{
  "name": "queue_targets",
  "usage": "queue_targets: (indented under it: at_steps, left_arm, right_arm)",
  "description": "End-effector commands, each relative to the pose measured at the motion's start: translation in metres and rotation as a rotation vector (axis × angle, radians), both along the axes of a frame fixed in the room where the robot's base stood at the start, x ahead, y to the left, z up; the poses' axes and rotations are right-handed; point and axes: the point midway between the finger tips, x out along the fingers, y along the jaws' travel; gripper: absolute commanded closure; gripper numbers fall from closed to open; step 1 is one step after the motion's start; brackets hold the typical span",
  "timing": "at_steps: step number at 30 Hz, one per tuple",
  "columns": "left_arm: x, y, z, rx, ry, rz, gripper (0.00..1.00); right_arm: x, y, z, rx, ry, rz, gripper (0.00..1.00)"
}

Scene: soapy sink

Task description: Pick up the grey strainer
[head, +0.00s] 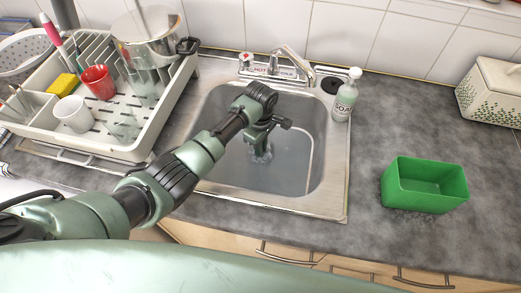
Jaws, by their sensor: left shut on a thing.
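My left gripper (262,146) reaches down into the steel sink basin (335,190) and is shut on a small grey thing, which looks like the grey strainer (262,158). Only a little of the strainer shows below the fingers, low in the basin. The gripper hides the rest, and I cannot tell whether it touches the basin floor. My right gripper is not in view.
The faucet (290,58) and soap bottle (346,95) stand behind the sink. A loaded dish rack (130,150) is left of it. A green tub (425,202) sits on the right counter, with bare counter around it.

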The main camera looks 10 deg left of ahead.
Motion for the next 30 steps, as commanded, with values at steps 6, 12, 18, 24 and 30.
queue_targets:
  at_steps: [6,12,18,24,30]
  left_arm:
    - [0.002,-0.001,0.050,-0.003,-0.006,-0.001,1.00]
    - [0.002,-0.001,0.103,-0.002,-0.006,0.000,1.00]
    - [0.001,0.000,0.145,-0.002,-0.005,0.000,1.00]
    - [0.001,0.001,0.172,0.002,-0.001,0.001,1.00]
    - [0.000,0.000,0.177,0.001,0.000,0.000,1.00]
  right_arm:
    - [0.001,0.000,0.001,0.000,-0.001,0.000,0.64]
    - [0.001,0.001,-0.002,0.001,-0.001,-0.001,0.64]
    - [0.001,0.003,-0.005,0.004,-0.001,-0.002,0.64]
    - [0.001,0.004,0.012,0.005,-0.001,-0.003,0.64]
    - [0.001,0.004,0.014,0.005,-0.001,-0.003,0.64]
